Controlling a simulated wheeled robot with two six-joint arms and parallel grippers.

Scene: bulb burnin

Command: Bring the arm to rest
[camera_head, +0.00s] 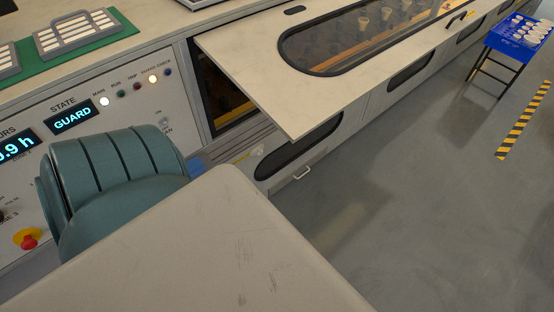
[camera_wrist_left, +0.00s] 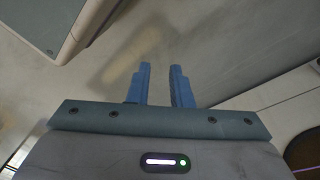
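My left gripper (camera_wrist_left: 161,68) shows in the left wrist view as two blue fingers standing apart, with nothing between them. Only grey floor lies behind the fingers. In the head view, large beige and teal parts of my own arm fill the lower left. A small blue patch shows beside them, and I cannot tell if it is a finger. My right gripper is in neither view.
The panel's state display (camera_head: 73,117) reads GUARD, above a red button (camera_head: 29,241). A pale worktop with a dark window (camera_head: 330,52) juts out beyond my arm. A blue tray stand (camera_head: 517,42) and striped floor tape (camera_head: 523,120) are at right. Grey floor (camera_head: 430,200) is open.

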